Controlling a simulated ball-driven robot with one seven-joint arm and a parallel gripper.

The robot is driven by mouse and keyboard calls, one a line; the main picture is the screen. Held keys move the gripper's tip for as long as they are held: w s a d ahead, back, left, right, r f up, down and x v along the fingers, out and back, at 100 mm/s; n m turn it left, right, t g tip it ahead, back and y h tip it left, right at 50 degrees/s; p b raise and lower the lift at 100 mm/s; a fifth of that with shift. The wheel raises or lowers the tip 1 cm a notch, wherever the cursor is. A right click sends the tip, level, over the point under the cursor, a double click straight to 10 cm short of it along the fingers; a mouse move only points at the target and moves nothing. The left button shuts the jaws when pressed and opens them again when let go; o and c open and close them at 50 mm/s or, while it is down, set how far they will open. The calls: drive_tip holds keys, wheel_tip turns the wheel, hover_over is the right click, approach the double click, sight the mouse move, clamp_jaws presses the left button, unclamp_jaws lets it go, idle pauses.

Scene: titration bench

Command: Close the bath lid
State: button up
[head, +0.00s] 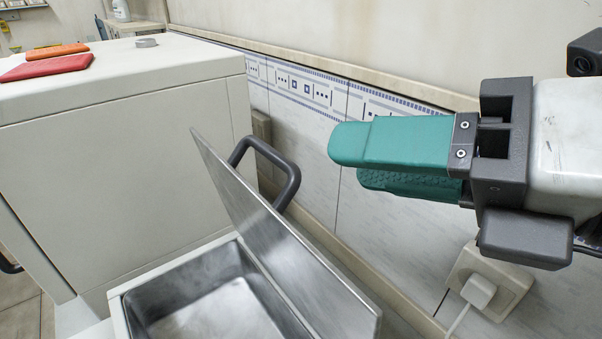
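The bath (119,316) is a pale box with a shiny metal basin, at the bottom of the head view. Its front is cut off by the frame edge. The bath lid (285,245) is a flat metal plate that stands raised and tilted along the basin's right side, so the bath is open. A dark grey loop handle (291,187) is on the lid's far side, its lower part hidden behind the plate. My gripper (345,160) is at the upper right, above and right of the lid, pointing left. Its two green fingers lie close together, apart from the lid, with nothing visible between them.
A large white cabinet (130,160) stands left of the bath, with a red item (47,67), an orange item (57,52) and a small grey disc (146,42) on top. The tiled wall (390,240) runs behind the lid. A socket with a plug (480,290) is below my gripper.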

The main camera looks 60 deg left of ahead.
sight(277, 154)
drive_tip(key=x, duration=0.3)
drive_tip(key=p+x, duration=0.1)
drive_tip(key=x, duration=0.3)
drive_tip(key=f+x, duration=0.1)
drive_tip(key=x, duration=0.2)
drive_tip(key=shift+w+a+f+p, duration=0.15)
drive_tip(key=shift+a+p, duration=0.2)
drive_tip(key=shift+c, duration=0.4)
clamp_jaws()
